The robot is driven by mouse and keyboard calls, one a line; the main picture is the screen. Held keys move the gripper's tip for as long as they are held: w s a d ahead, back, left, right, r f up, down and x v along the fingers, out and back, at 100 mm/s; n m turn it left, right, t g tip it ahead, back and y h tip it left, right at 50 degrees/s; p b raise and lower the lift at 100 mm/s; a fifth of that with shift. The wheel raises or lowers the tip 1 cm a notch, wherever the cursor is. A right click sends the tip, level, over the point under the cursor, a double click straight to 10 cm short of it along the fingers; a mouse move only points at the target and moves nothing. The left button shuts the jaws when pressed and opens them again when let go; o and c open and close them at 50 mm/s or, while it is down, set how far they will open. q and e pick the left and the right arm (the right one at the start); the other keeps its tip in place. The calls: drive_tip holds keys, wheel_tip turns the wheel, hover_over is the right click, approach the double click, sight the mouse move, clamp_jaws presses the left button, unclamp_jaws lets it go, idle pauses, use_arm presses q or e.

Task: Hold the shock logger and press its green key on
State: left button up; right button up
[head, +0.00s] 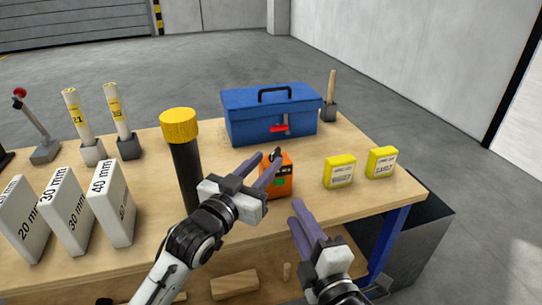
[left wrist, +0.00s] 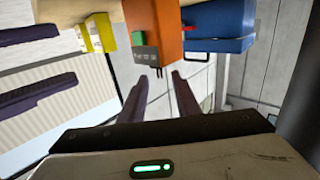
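The orange shock logger (head: 284,187) stands on the workbench in front of the blue toolbox, with its green key (head: 280,182) on the face toward me. In the left wrist view the logger (left wrist: 167,30) hangs beyond the fingertips, with the green key (left wrist: 138,39) at its left side. My left gripper (head: 270,155) is open in front of the logger and hides part of it; its fingers (left wrist: 160,73) are apart with nothing between them. My right gripper (head: 299,205) is lower and right, off the bench's front edge; its two fingers show apart in the left wrist view (left wrist: 38,65).
The blue toolbox (head: 270,113) stands behind the logger. Two yellow boxes (head: 340,172) (head: 382,162) stand to the right. A black post with a yellow cap (head: 179,125) stands close on the left, beside white gauge blocks (head: 110,203). The bench (head: 365,196) is clear near its right front.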

sight(279, 148)
use_arm(q)
drive_tip(key=x, duration=0.9)
drive_tip(key=shift+w+d, duration=0.15)
drive_tip(key=shift+w, duration=0.05)
clamp_jaws()
use_arm(e)
clamp_jaws()
idle(1.4)
